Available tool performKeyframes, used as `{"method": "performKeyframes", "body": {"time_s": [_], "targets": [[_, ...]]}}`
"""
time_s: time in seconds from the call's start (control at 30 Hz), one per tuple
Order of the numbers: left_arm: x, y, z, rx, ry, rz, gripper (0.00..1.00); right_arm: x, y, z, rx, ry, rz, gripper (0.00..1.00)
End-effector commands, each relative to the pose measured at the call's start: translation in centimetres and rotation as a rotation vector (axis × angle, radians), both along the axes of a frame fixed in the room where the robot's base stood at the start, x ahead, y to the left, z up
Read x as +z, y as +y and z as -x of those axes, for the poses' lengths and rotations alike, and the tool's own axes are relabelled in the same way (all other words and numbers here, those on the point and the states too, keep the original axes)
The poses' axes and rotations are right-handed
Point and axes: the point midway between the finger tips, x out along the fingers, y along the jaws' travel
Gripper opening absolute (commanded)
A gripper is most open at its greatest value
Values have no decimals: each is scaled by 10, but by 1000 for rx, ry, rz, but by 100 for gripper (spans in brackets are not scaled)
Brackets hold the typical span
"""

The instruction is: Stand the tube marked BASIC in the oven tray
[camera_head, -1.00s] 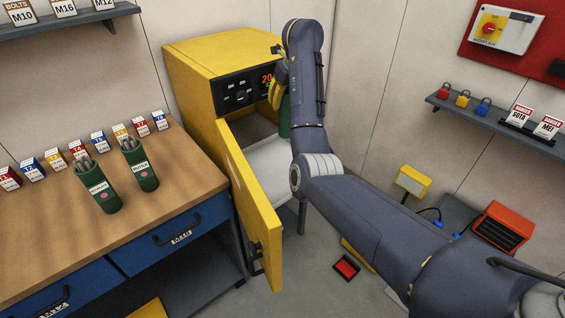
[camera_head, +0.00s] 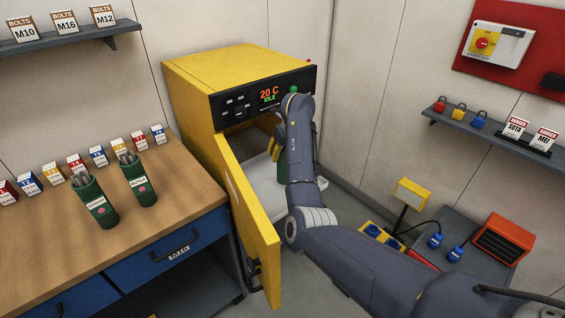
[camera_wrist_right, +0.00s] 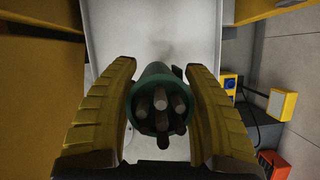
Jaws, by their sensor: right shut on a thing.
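A green tube (camera_head: 281,165) with several grey rods in it is held by my right gripper (camera_head: 275,150). In the wrist view the yellow fingers (camera_wrist_right: 158,112) are shut on both sides of the tube (camera_wrist_right: 160,76), and its open mouth faces the camera. The pale oven tray (camera_head: 268,196) is at the front of the open oven, and it also shows in the wrist view (camera_wrist_right: 150,30). The tube is over the tray; whether its bottom touches is hidden. Its label is turned out of sight. My left gripper is out of view.
The yellow oven (camera_head: 188,95) has its door (camera_head: 250,225) swung open left of the tray. Two more green tubes, a left one (camera_head: 97,203) and a right one (camera_head: 138,184), stand on the wooden bench (camera_head: 60,250). A red heater (camera_head: 502,238) is at the right.

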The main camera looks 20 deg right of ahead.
Motion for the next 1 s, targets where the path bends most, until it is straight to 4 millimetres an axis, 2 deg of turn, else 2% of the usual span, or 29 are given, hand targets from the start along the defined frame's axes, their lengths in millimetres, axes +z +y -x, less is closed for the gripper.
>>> {"method": "performKeyframes", "body": {"time_s": [0.17, 0.53, 1.0], "targets": [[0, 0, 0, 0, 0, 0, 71, -4, 0, -1, 1, -3, 0, 2], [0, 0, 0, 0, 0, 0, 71, -39, 0, -1, 1, -4, 0, 2], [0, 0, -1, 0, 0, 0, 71, -44, 0, -1, 0, -4, 1, 2]]}}
